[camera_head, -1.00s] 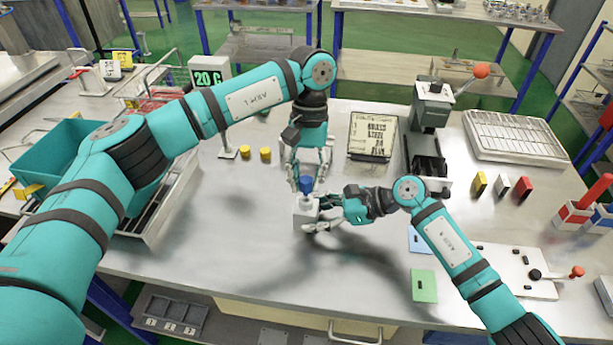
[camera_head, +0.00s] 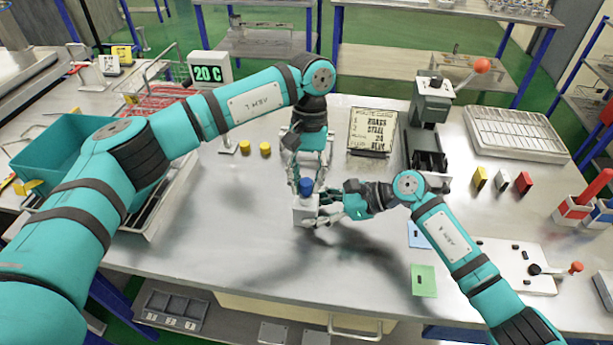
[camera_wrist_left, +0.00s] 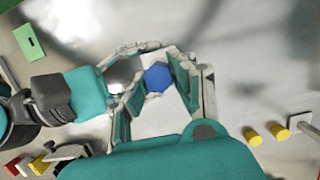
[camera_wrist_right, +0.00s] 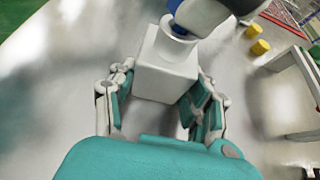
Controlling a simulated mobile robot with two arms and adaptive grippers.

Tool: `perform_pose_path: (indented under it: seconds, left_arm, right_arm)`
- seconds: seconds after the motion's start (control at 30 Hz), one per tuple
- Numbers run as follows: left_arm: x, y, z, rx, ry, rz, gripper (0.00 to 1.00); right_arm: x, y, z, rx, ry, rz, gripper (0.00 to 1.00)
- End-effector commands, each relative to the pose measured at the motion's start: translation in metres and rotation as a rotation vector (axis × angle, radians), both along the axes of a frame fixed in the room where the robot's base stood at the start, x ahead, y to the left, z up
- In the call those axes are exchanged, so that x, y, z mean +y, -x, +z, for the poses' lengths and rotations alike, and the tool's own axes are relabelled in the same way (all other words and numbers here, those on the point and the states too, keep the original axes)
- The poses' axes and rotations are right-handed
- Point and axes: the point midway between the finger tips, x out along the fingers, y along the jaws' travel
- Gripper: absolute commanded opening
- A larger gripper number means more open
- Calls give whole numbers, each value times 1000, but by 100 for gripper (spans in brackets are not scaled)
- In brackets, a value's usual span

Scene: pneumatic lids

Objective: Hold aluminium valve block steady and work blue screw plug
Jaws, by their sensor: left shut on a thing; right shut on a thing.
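The aluminium valve block (camera_head: 304,212), a pale box, stands upright near the middle of the bench. It fills the centre of the right wrist view (camera_wrist_right: 165,68). The blue screw plug (camera_head: 306,187) is at its top; its hexagonal head shows in the left wrist view (camera_wrist_left: 157,77). How deep the plug sits cannot be told. My left gripper (camera_head: 305,180) comes down from behind and is shut on the plug. My right gripper (camera_head: 321,208) reaches in from the right, its fingers on opposite sides of the block, shut on it.
Two yellow cylinders (camera_head: 255,148) stand behind left. A printed card (camera_head: 372,133) and a lever press (camera_head: 432,105) are behind right. Blue and green cards (camera_head: 424,281) lie at front right. A teal bin (camera_head: 60,150) is at far left. The bench front is clear.

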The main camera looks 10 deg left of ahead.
Motion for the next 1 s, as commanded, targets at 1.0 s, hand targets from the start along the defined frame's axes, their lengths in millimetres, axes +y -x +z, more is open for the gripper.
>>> perform_pose_path:
  seconds: [1.0]
  left_arm:
    - [-3, 1, -4, -1, -1, -703, 0]
  right_arm:
    - [-2, 3, -7, 10, 13, 5, 20]
